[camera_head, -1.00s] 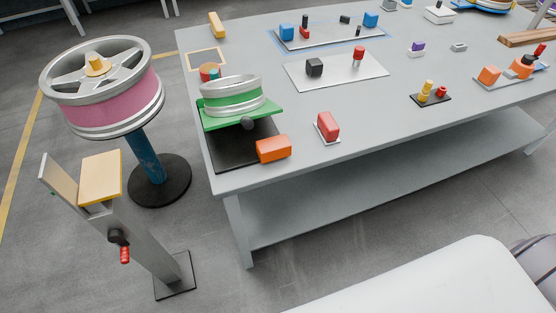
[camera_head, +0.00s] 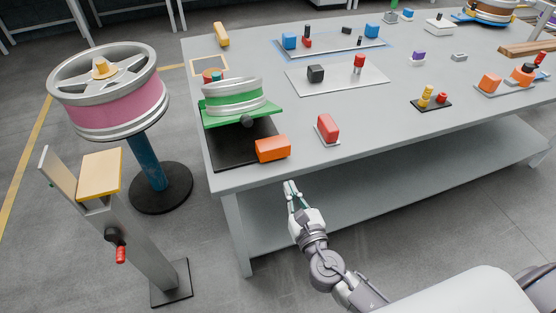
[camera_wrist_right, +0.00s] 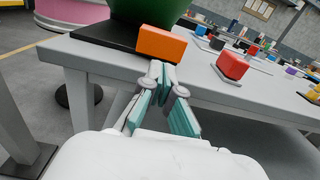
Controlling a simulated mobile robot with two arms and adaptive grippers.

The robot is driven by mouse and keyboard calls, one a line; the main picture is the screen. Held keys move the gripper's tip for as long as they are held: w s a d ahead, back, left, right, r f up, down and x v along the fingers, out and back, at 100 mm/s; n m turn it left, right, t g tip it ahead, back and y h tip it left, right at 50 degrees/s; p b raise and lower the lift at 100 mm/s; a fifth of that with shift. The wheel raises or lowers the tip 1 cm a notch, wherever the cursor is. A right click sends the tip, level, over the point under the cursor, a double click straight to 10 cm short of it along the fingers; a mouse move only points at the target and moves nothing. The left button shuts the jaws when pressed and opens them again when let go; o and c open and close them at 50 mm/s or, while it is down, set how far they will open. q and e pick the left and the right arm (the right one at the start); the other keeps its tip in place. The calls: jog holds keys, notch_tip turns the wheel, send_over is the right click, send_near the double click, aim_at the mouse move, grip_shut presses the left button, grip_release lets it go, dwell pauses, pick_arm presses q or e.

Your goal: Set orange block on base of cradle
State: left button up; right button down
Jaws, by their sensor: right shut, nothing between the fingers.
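The orange block (camera_head: 273,149) lies at the front right corner of a black base plate (camera_head: 228,152) on the grey table. It also shows in the right wrist view (camera_wrist_right: 161,44). A green tilted plate (camera_head: 214,120) stands over the black base, which looks like the cradle. A small green-and-silver wheel (camera_head: 235,97) rests on it. My right gripper (camera_head: 289,186) is shut and empty, in front of the table edge and short of the block. In the right wrist view its fingertips (camera_wrist_right: 161,68) meet just below the block in the picture. My left gripper is not in view.
A red block (camera_head: 328,127) sits on a small pad right of the orange block. The table's front edge (camera_head: 350,163) lies near my right gripper. A pink wheel (camera_head: 115,105) on a blue post and a wooden-topped stand (camera_head: 101,174) stand at left.

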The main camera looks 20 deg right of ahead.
aim_at(275, 154)
jog(key=w, duration=0.9)
jog(key=shift+w+a+p, duration=0.1)
jog(key=shift+w+p, duration=0.25)
jog(key=shift+p, duration=0.05)
jog(key=shift+w, duration=0.45)
jog(key=shift+w, duration=1.1)
jog(key=shift+s+f, duration=0.1)
